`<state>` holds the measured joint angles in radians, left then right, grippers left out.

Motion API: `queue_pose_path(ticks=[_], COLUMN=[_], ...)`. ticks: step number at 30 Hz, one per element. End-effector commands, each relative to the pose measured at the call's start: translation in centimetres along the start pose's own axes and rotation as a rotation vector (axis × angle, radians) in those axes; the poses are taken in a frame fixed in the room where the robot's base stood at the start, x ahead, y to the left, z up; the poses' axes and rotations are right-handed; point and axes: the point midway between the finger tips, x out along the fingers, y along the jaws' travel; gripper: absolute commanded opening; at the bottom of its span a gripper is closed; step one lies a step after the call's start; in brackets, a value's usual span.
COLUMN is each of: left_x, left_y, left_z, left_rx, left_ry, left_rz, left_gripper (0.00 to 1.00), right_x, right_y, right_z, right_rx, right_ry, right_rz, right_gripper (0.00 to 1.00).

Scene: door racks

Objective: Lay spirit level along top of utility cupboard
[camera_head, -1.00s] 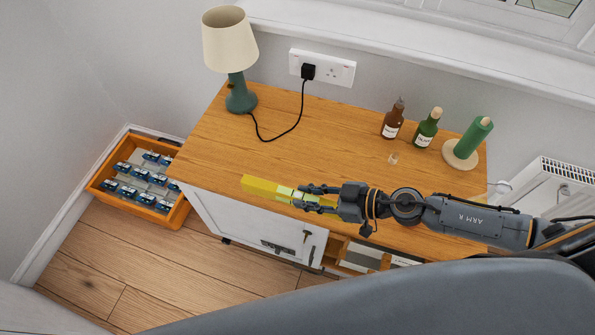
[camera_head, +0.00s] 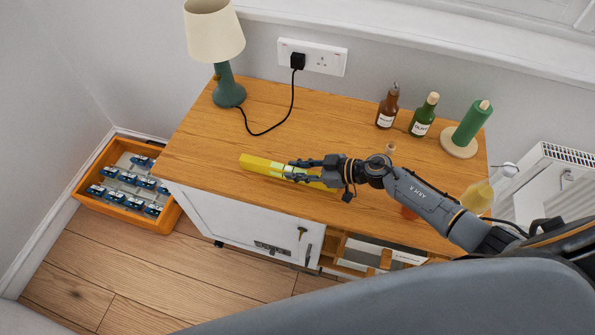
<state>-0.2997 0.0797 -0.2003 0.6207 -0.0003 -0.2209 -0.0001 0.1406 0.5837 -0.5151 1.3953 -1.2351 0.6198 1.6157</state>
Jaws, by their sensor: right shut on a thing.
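The yellow spirit level (camera_head: 262,166) lies lengthwise over the wooden top of the utility cupboard (camera_head: 215,140), near its front edge. My right gripper (camera_head: 300,172) is shut on the level towards its right end, and the fingers hide part of it. I cannot tell whether the level touches the top or is held just above it. The cupboard has a white front door (camera_head: 235,218) below the top. My left gripper is not in view.
A lamp (camera_head: 228,88) stands at the back left, its cord running to a wall socket (camera_head: 312,57). A spray bottle (camera_head: 485,190) is beside my right arm. An orange crate (camera_head: 125,185) is on the floor at left.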

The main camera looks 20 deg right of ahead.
Motion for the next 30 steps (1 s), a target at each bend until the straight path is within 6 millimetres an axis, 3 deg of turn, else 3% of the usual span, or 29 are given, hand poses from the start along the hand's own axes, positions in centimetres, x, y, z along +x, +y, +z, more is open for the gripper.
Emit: queue_pose_path(ticks=[12,13,16,26,30], left_x=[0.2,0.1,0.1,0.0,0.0], left_y=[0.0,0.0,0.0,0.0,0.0], left_z=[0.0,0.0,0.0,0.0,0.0], left_rx=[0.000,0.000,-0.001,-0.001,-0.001], left_ry=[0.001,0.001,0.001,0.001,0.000], left_rz=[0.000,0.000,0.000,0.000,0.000], left_gripper=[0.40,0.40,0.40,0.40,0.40], right_x=[0.2,0.2,0.2,0.1,-1.3], right_y=[0.1,0.1,0.1,0.1,0.1], right_z=[0.4,0.5,0.5,0.2,0.3], right_rx=[-0.002,-0.003,-0.002,-0.002,-0.003], right_ry=[0.002,0.000,0.000,0.001,-0.003], right_rz=[0.001,0.001,0.001,0.001,0.002], right_gripper=[0.00,0.28,0.47,0.47,0.47])
